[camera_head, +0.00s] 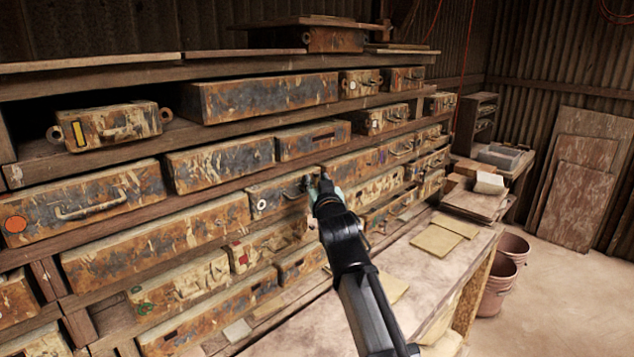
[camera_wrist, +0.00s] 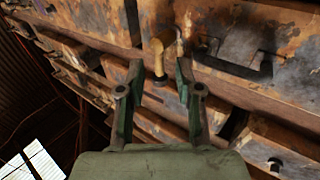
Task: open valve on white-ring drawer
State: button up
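The white-ring drawer (camera_head: 275,190) is a rusty, worn drawer front in the middle row of the rack, with a white ring mark (camera_head: 261,204) on its left part. A dark handle shows on its right part in the head view. My gripper (camera_head: 322,184) is at the right end of this drawer and hides part of it. In the wrist view my gripper (camera_wrist: 159,84) is open, its two fingers apart. A small brass-yellow valve-like piece (camera_wrist: 157,57) stands out from a rusty front, between and just beyond the fingertips. I cannot tell whether a finger touches it.
Rusty drawers with other marks surround it, including one with a red mark (camera_head: 238,255) below. Wooden shelf edges run between rows. A workbench (camera_head: 345,313) with flat yellowish plates (camera_head: 437,239) lies below right. Buckets (camera_head: 497,287) stand on the floor. Open floor lies at right.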

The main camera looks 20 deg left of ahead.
jog(key=v, duration=1.1)
jog(key=shift+s+d, duration=0.1)
